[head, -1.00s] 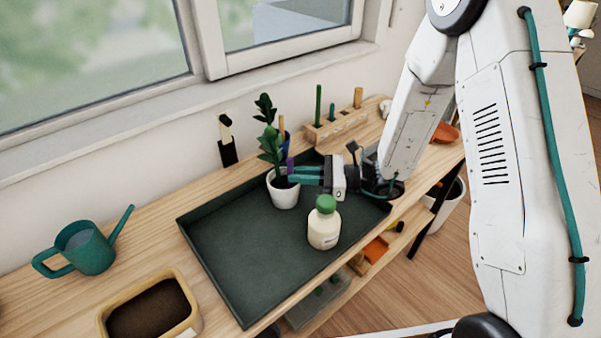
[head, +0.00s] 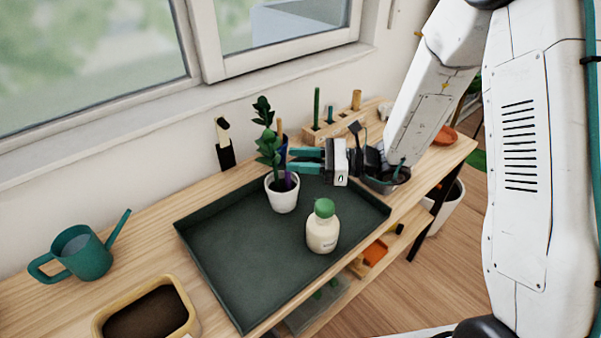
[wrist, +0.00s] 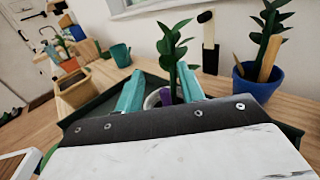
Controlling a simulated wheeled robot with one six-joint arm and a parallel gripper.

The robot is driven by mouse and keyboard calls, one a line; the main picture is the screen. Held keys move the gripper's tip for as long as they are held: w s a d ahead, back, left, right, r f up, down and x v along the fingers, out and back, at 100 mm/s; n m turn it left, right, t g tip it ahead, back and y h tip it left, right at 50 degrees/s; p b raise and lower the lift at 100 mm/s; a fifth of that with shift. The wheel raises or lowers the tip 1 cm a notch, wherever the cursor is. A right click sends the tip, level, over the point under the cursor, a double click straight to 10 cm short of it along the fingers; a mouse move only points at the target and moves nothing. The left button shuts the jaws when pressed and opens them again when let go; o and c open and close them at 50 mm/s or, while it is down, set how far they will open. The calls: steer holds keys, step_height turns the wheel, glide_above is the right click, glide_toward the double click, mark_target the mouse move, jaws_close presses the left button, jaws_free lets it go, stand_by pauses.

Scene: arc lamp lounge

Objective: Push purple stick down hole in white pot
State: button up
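The white pot (head: 282,198) stands on the dark green tray (head: 215,272) with a leafy green plant (head: 268,150) in it. The purple stick (head: 288,181) stands in the pot beside the plant stem, its upper part above the rim. In the wrist view, the purple stick (wrist: 166,97) shows between my fingers, with part of the pot rim (wrist: 151,101) beside it. My gripper (head: 288,160) is open and empty, its teal fingers apart, just above the pot on its right side. The hole and the stick's lower end are hidden.
A white bottle (head: 322,234) with a green cap stands right of the pot on the tray. A blue pot (wrist: 247,85) with a plant stands behind. A wooden rack (head: 335,128) stands at the back. The tray's left part is clear.

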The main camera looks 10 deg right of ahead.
steer(key=shift+r, duration=1.55)
steer(key=s+d+r+n+g+h, duration=0.2)
steer(key=s+r+n+g+h, duration=0.15)
steer(key=s+n, duration=0.4)
steer(key=s+d+r+n+g+h, duration=0.25)
steer(key=s+r+n+h, duration=0.2)
steer(key=s, duration=0.55)
steer(key=s+d+r+n+t+h, duration=0.1)
steer(key=s+d+n+h, duration=0.3)
steer(key=d, duration=0.4)
steer(key=s+d+r+n+t+h, duration=0.2)
steer(key=s+d+n+t+h, duration=0.1)
steer(key=d, duration=0.5)
steer(key=s+n+h, duration=0.1)
steer(key=s+h, duration=0.1)
steer(key=shift+s+h, duration=0.2)
steer(key=shift+h, duration=0.2)
